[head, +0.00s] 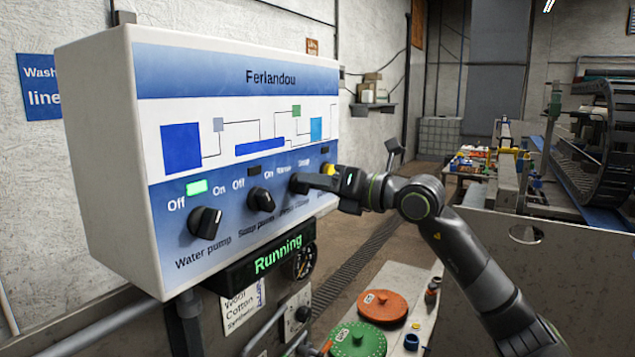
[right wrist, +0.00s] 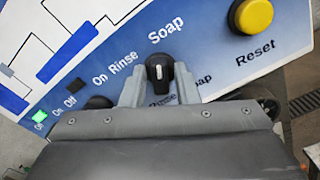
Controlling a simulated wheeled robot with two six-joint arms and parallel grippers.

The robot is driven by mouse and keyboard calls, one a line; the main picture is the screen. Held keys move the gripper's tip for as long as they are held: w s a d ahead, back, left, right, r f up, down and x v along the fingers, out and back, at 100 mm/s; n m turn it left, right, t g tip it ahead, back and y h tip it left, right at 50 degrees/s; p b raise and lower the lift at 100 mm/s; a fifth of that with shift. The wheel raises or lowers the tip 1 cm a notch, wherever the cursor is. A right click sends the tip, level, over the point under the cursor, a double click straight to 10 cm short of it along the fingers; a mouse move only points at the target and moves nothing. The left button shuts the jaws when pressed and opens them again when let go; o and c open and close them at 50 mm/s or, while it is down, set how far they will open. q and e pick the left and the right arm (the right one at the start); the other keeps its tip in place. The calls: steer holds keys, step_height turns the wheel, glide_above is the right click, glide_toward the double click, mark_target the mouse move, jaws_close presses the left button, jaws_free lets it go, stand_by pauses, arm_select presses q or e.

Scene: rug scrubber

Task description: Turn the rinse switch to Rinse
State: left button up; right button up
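The rinse switch (right wrist: 158,74) is a black knob with a white mark, low on the control panel (head: 320,85). In the right wrist view its mark points up, towards the Soap label (right wrist: 168,35); the Rinse label (right wrist: 123,64) is to its left. My right gripper (head: 299,183) reaches the panel from the right. In the right wrist view its two grey fingers (right wrist: 159,86) lie close against both sides of the knob and appear shut on it. The lower label is partly hidden. My left gripper is not in view.
The water pump knob (head: 205,222) and soap pump knob (head: 261,200) are to the left; a green lamp (head: 197,187) is lit. A yellow Reset button (right wrist: 254,15) is close on the right. A display (head: 278,254) below reads Running. Orange (head: 383,306) and green lids (head: 357,341) lie below.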

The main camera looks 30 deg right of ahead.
jaws_close()
steer(key=shift+s+a+n+b, duration=0.1)
steer(key=shift+a+n+b, duration=0.1)
steer(key=shift+n+b, duration=2.4)
steer(key=shift+s+a+n+b, duration=0.15)
steer(key=shift+n+b, duration=1.65)
steer(key=shift+n, duration=1.5)
